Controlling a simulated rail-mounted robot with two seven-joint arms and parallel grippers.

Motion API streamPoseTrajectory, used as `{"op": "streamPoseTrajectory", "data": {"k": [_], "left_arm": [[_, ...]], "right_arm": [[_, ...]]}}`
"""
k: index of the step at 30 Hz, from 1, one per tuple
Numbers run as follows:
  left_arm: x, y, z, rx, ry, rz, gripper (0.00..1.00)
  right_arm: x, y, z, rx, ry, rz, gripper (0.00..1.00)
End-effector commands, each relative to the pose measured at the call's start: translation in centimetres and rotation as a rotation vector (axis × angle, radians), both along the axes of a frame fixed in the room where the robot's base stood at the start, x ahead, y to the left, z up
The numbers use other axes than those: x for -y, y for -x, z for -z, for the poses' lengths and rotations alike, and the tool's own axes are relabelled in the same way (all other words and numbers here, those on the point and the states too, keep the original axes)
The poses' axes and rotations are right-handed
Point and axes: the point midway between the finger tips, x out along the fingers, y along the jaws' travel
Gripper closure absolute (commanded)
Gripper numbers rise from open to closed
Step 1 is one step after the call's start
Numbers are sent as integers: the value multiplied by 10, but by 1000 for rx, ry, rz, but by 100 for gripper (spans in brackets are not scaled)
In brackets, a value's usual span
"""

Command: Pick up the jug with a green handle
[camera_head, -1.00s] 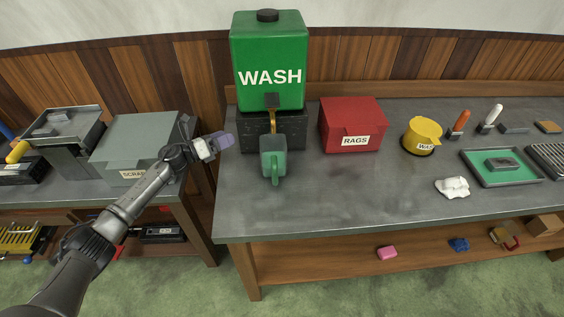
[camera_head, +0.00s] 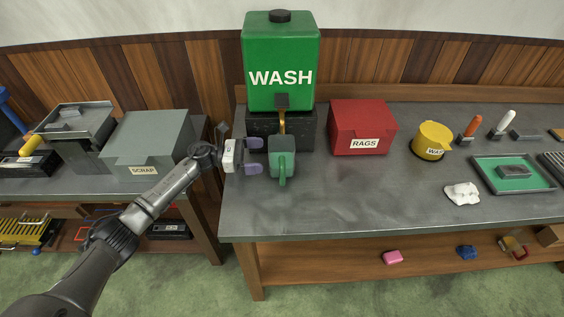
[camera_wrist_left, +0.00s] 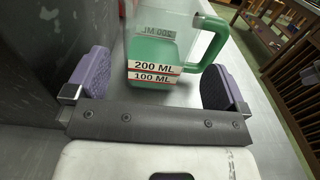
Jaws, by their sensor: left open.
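The jug with a green handle (camera_head: 281,158) stands upright on the workbench under the tap of the green WASH tank (camera_head: 281,60). Its handle points toward the front. In the left wrist view the jug (camera_wrist_left: 160,48) is clear-walled, with green at the bottom and 200 ML and 100 ML labels. My left gripper (camera_head: 254,156) is open just left of the jug, its purple-padded fingers pointing at it. In the left wrist view the gripper (camera_wrist_left: 158,82) has one finger on each side of the jug, with the handle toward the right finger. My right gripper is not in view.
A dark block (camera_head: 296,133) stands behind the jug below the tank. A red RAGS box (camera_head: 362,127) and a yellow WAX pot (camera_head: 432,141) stand to the right. A grey SCRAP bin (camera_head: 148,145) is on the left bench. The bench front is clear.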

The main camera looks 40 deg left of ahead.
Motion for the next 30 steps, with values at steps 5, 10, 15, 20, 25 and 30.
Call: {"op": "streamPoseTrajectory", "data": {"k": [5, 10, 15, 20, 25, 30], "left_arm": [[7, -5, 0, -1, 1, -1, 0], [12, -10, 0, 1, 1, 0, 0], [27, -23, 2, 1, 3, 0, 0], [42, -36, 2, 1, 1, 0, 0], [46, -39, 2, -1, 1, -1, 0], [46, -39, 3, -1, 1, -1, 6]], "right_arm": [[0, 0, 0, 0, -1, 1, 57], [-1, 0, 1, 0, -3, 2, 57], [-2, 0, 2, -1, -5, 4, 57], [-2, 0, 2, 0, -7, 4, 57], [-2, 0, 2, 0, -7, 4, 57], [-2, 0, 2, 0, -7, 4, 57]]}}
